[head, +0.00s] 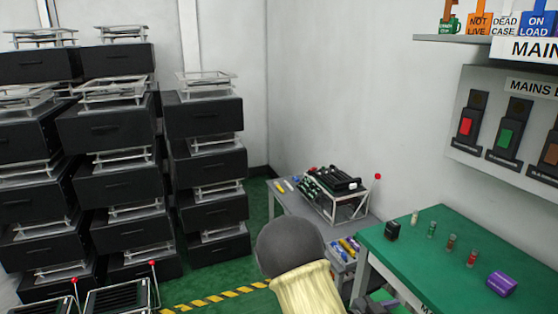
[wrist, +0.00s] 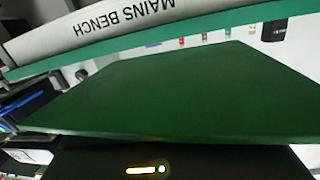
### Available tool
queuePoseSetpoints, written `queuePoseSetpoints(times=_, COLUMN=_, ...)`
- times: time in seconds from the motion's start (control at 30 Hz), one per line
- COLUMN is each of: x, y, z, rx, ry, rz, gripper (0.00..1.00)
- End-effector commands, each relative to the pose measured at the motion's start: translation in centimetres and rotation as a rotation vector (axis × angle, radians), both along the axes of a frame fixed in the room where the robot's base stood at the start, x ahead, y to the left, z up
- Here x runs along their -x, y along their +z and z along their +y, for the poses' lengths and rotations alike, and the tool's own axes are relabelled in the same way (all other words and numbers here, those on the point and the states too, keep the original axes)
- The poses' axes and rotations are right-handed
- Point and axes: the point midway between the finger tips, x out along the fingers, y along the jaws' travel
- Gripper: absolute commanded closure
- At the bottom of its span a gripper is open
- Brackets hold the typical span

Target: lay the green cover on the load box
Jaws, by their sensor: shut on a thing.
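The green cover (wrist: 170,95) is a broad, flat dark green sheet that fills the middle of the wrist view. My gripper (wrist: 160,150) shows as a dark body with a small lit strip along the bottom of the wrist view. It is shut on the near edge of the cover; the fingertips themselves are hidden. In the head view my arm's dark round joint and cream link hide most of the gripper, and the cover cannot be made out there. I cannot tell which thing is the load box.
The green-topped mains bench (head: 420,250) holds small bottles, a black block (head: 392,230) and a purple block (head: 502,284). A grey table (head: 290,200) with a white-framed rack (head: 345,208) stands beyond my arm. Stacked black boxes (head: 205,160) fill the left.

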Motion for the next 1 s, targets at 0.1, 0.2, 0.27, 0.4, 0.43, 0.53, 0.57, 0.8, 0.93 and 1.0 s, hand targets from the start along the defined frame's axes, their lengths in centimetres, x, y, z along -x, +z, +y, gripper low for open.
queuePoseSetpoints(times=0.1, x=-0.9, y=-0.1, z=0.4, rx=0.000, ry=0.058, rz=0.000, gripper=0.84)
queuePoseSetpoints(times=0.2, x=-1.7, y=-0.2, z=0.9, rx=0.001, ry=0.118, rz=0.001, gripper=0.84)
queuePoseSetpoints(times=0.27, x=-2.4, y=-0.4, z=1.3, rx=0.002, ry=0.162, rz=0.002, gripper=0.84)
queuePoseSetpoints(times=0.4, x=-4.2, y=-1.2, z=2.8, rx=0.001, ry=0.303, rz=0.003, gripper=0.84)
queuePoseSetpoints(times=0.43, x=-4.7, y=-1.4, z=3.3, rx=0.001, ry=0.337, rz=0.003, gripper=0.84)
queuePoseSetpoints(times=0.53, x=-6.0, y=-2.3, z=4.9, rx=0.000, ry=0.459, rz=0.004, gripper=0.84)
queuePoseSetpoints(times=0.57, x=-6.4, y=-2.6, z=5.4, rx=0.001, ry=0.495, rz=0.004, gripper=0.84)
queuePoseSetpoints(times=0.8, x=-8.2, y=-4.9, z=9.3, rx=0.000, ry=0.731, rz=0.004, gripper=0.84)
queuePoseSetpoints(times=0.93, x=-8.7, y=-5.9, z=11.0, rx=0.001, ry=0.823, rz=0.003, gripper=0.84)
queuePoseSetpoints(times=1.0, x=-8.8, y=-6.3, z=11.8, rx=-0.001, ry=0.863, rz=0.002, gripper=0.84)
